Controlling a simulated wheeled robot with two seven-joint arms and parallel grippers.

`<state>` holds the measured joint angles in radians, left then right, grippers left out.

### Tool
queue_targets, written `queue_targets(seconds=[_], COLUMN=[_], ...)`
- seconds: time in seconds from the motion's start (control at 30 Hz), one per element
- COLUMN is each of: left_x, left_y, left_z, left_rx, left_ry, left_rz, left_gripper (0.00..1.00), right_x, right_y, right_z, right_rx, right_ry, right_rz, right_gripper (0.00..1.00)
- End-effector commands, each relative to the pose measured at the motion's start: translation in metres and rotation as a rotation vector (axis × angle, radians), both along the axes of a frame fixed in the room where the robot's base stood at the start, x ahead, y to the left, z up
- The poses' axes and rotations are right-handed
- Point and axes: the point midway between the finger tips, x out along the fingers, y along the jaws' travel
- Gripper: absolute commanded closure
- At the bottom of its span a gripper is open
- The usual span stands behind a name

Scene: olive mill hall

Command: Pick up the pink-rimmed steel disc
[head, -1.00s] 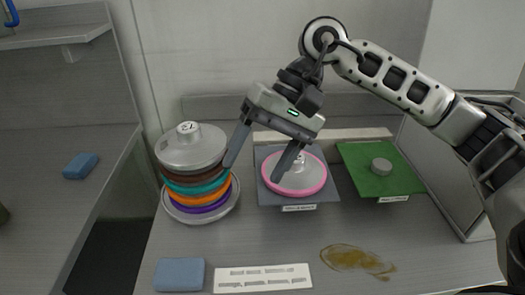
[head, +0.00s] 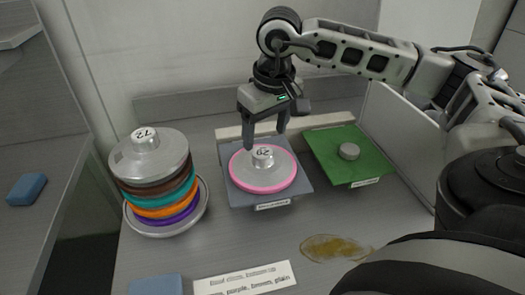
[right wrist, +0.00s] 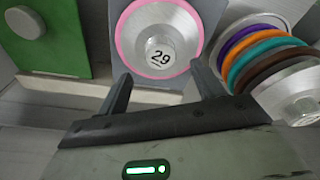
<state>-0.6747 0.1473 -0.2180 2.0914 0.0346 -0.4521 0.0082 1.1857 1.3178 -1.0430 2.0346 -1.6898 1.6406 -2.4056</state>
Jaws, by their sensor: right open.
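The pink-rimmed steel disc (head: 262,171) lies flat on a grey mat (head: 235,197) in the middle of the bench. It has a central knob marked 29. In the right wrist view the disc (right wrist: 142,30) shows beyond the fingertips. My right gripper (head: 266,143) is open, with its fingers pointing down above the disc's back part, near the knob. In the right wrist view the right gripper (right wrist: 166,88) has nothing between its fingers. In the head view I cannot tell how far its tips are above the disc. My left gripper is not in view.
A stack of coloured discs (head: 160,190) topped by a steel disc (head: 148,160) marked 72 stands at left. A green mat (head: 333,167) with a grey puck (head: 349,151) lies at right. A brown spill (head: 335,248), a label card (head: 245,279) and blue blocks (head: 155,285) are nearby.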

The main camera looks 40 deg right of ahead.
Motion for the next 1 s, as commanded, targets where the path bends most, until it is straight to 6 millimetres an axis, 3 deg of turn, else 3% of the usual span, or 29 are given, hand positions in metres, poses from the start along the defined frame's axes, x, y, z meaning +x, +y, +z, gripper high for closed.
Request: queue_targets(seconds=[0.4, 0.7, 0.83, 1.0], left_x=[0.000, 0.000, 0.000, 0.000], left_y=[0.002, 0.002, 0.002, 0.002], left_z=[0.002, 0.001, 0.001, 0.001], left_rx=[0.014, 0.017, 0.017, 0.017], left_ry=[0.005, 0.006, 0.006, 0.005], left_rz=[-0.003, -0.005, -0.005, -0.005], left_gripper=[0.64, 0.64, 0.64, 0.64], right_x=[0.005, 0.006, 0.006, 0.006], right_y=[0.001, 0.001, 0.001, 0.001], right_z=[-0.048, -0.054, -0.054, -0.053], right_rx=[0.001, 0.001, 0.001, 0.001], right_ry=[0.002, 0.000, 0.000, -0.002], right_rz=[-0.002, -0.001, -0.001, -0.001], right_gripper=[0.32, 0.32, 0.66, 0.66])
